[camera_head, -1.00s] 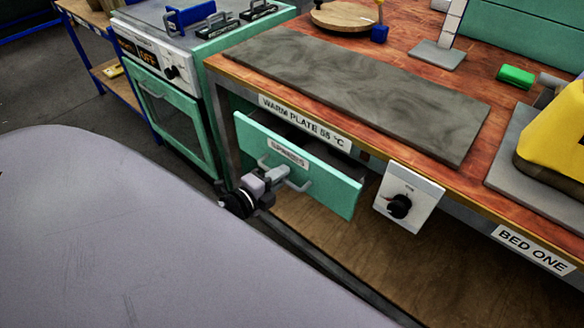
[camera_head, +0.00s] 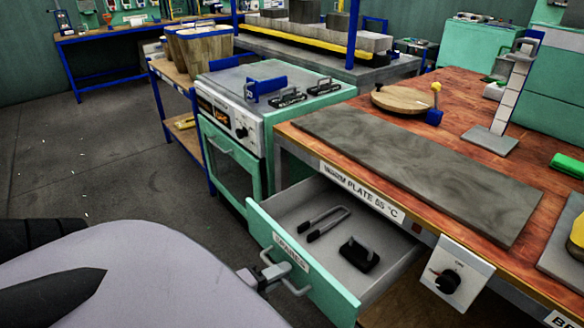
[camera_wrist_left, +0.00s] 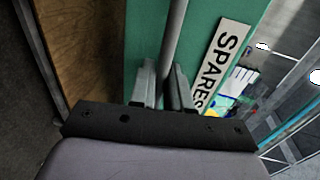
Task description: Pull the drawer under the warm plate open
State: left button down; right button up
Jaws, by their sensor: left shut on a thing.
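The drawer (camera_head: 335,298) under the warm plate (camera_head: 420,172) stands well open in the head view. It has a green front with a "SPARES" label, and its grey inside shows. My left gripper (camera_head: 276,274) is at the grey bar handle (camera_head: 298,289) on the front. In the left wrist view the two fingers (camera_wrist_left: 165,88) are shut around the handle bar (camera_wrist_left: 176,35), beside the "SPARES" label (camera_wrist_left: 222,60). My right gripper is not in view.
Grey tongs (camera_head: 325,222) and a black block with a handle (camera_head: 358,255) lie in the drawer. A control box with a black knob (camera_head: 452,275) hangs right of it. A green oven (camera_head: 228,165) stands to the left. Open floor (camera_head: 95,150) lies further left.

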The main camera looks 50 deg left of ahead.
pick_arm(q)
jog(key=shift+f+v, duration=0.2)
jog(key=shift+v, duration=0.75)
jog(key=shift+f+v, duration=0.15)
jog(key=shift+v, duration=0.8)
jog(key=shift+s, duration=0.1)
jog(key=c, duration=1.3)
grip_release()
jog(key=shift+c, duration=0.2)
jog(key=shift+s, duration=0.1)
jog(key=v, duration=0.7)
